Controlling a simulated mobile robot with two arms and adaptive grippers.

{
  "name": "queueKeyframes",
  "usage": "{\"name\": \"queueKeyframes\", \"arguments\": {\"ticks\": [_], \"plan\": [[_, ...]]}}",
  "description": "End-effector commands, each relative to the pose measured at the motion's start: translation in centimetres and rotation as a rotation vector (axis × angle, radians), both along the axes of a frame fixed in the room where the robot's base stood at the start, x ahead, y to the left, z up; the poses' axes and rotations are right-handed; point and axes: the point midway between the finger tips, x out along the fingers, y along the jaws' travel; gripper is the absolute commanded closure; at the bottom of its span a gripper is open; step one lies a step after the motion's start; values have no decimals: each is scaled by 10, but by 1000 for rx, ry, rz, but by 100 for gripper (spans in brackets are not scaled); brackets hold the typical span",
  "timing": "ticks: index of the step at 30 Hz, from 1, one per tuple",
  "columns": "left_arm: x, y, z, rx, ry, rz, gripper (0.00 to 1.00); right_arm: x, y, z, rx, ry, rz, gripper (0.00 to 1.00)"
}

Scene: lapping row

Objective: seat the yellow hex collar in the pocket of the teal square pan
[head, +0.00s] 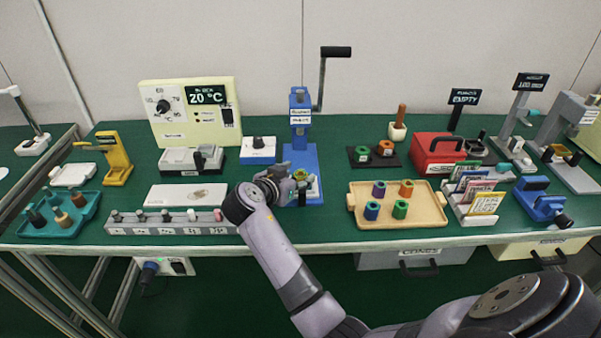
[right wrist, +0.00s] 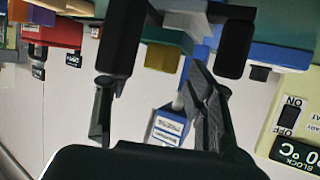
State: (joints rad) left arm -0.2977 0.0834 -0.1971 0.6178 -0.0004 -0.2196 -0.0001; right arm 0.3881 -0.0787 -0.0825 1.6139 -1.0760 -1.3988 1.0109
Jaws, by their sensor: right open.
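My right gripper (head: 297,182) is at the foot of the blue press in the head view. In the right wrist view, which is upside down, its two dark fingers (right wrist: 176,48) stand apart. A yellow-olive block-like piece, which looks like the yellow hex collar (right wrist: 162,57), shows between them, with a gap to each finger. A teal surface, possibly the teal square pan (right wrist: 160,30), lies against it. In the head view a small yellow-green patch shows by the gripper; the wrist partly hides the spot. I cannot tell whether the collar is in the pocket. My left gripper is not in view.
The blue press (head: 300,135) with its crank rises right behind the gripper. A wooden tray (head: 425,216) with several coloured hex collars stands to the right. A row of knobs (head: 165,228) and a pale plate (head: 187,195) lie left. A teal tray (head: 85,228) is at far left.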

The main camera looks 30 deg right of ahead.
Motion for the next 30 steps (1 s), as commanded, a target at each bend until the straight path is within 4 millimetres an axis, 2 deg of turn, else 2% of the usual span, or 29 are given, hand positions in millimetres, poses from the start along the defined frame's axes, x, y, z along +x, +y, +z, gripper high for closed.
{"name": "queueKeyframes", "arguments": {"ticks": [3, 9, 15, 30], "plan": [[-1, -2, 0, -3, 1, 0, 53, -9, 18, 6, 6, 2, 4, 49], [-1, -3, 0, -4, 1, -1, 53, -20, 36, 17, 1, 0, 2, 49], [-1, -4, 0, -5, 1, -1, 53, -23, 42, 22, -1, -3, 0, 49], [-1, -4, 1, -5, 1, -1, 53, -23, 41, 24, -2, -4, -1, 49]]}}
